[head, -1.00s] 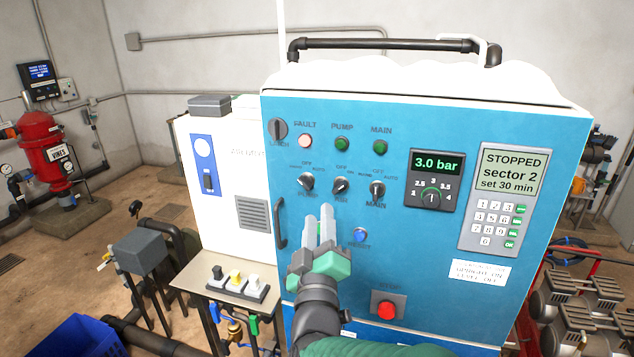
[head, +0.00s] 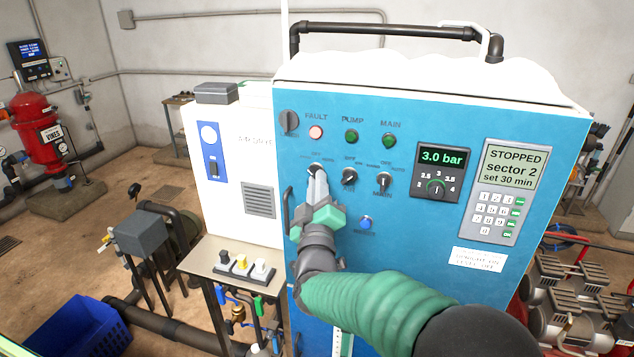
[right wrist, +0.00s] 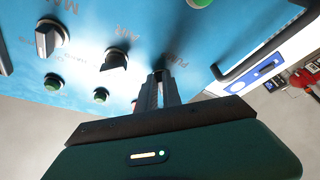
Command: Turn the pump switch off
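The pump switch (head: 315,167) is the left of three black rotary knobs on the blue control panel (head: 420,240). My right gripper (head: 317,174) is at this knob, with its two fingers close together over it and hiding most of it. In the right wrist view the narrow fingers (right wrist: 160,96) reach the dark pump knob (right wrist: 160,74) below the PUMP label and appear closed on its grip. Which way the knob points is hidden. The OFF mark is above it. My left gripper is not in view.
The air knob (head: 349,177) and main knob (head: 384,182) are close on the right. A black door handle (head: 287,211) stands out at the left edge. A blue button (head: 365,223) is below. The display (head: 510,170) reads STOPPED, sector 2.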

